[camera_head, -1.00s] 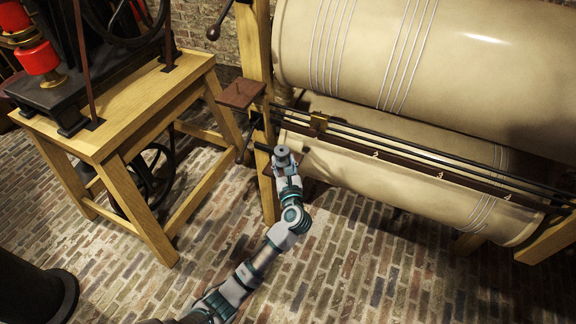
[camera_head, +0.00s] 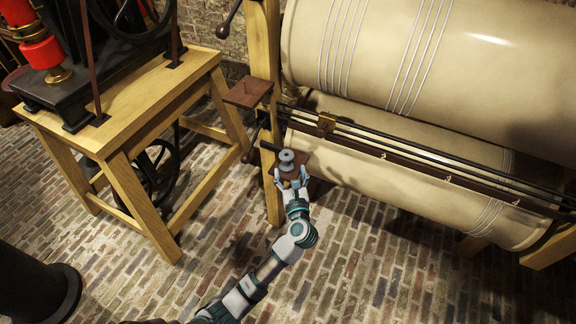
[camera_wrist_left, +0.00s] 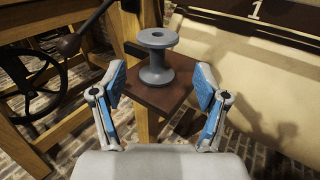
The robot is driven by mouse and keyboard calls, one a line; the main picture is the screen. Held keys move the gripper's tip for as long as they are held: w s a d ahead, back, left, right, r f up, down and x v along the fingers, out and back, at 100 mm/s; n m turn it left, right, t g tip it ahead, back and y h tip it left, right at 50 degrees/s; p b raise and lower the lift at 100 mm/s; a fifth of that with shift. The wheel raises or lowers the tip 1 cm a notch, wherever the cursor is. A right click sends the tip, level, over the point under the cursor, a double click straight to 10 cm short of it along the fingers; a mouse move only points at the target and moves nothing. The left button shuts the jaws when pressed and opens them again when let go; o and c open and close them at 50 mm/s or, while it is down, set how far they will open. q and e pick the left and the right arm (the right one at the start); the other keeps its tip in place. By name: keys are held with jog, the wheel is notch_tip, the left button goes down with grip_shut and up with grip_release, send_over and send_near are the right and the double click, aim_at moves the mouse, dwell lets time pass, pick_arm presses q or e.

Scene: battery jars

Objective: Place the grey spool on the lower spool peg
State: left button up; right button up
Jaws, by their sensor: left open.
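The grey spool (camera_head: 287,160) stands upright on the lower brown plate (camera_head: 302,161), which is fixed to the wooden post. In the left wrist view the spool (camera_wrist_left: 156,60) stands on the plate (camera_wrist_left: 158,98); no peg shows, and I cannot tell whether one is inside the spool. My left gripper (camera_head: 291,183) is open on the near side of the spool. In the left wrist view its blue-padded fingers (camera_wrist_left: 161,88) are spread to either side, apart from the spool. My right gripper is not in view.
An upper brown plate (camera_head: 248,93), empty, juts from the wooden post (camera_head: 264,60). Large cream rollers (camera_head: 400,185) and dark rails (camera_head: 420,145) lie to the right. A wooden bench (camera_head: 120,115) with a machine stands left. Brick floor is clear in front.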

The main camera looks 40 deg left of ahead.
pick_arm(q)
jog(key=s+d+r+n+t+h, duration=0.4)
jog(key=s+d+n+t+h, duration=0.1)
jog(key=s, duration=0.5)
jog(key=s+d+r+n+t+h, duration=0.4)
jog(key=s+d+n+h, duration=0.3)
jog(key=s+d+n, duration=0.3)
jog(key=s+d+r+n+t+h+p, duration=0.1)
jog(key=s+d+r+n+t+h, duration=0.3)
jog(key=s+d+n, duration=0.4)
jog(key=s+n+t+h, duration=0.1)
jog(key=s+n+h, duration=0.1)
jog(key=shift+s+d+n+t+h, duration=0.2)
jog(key=shift+d+n+t+h, duration=0.1)
jog(key=shift+t, duration=0.1)
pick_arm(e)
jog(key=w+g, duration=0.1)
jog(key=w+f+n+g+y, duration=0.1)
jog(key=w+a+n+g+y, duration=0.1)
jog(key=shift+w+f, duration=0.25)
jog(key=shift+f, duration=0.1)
